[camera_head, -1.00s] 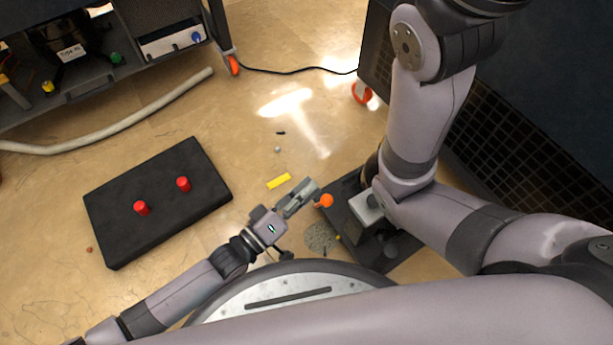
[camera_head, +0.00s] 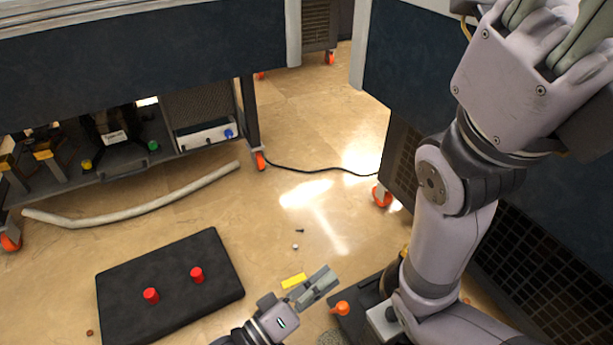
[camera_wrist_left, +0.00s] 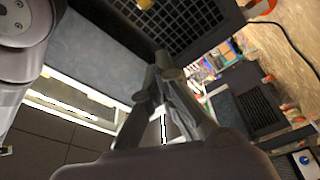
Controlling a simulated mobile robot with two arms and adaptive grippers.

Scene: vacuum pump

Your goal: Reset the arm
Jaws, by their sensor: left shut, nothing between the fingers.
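My left gripper (camera_head: 322,287) comes in at the bottom of the head view, low over the floor and pointing up and right. Its fingers are together and empty; in the left wrist view the fingers (camera_wrist_left: 168,75) also meet at the tips. My right arm rises on the right side of the head view. My right gripper (camera_head: 550,25) is near the camera at the top right corner. Its fingertips are cut off by the frame, so its opening cannot be judged.
A black board (camera_head: 175,285) with two red knobs lies on the floor at left. A yellow bar (camera_head: 293,281) is beside the left gripper in the picture.

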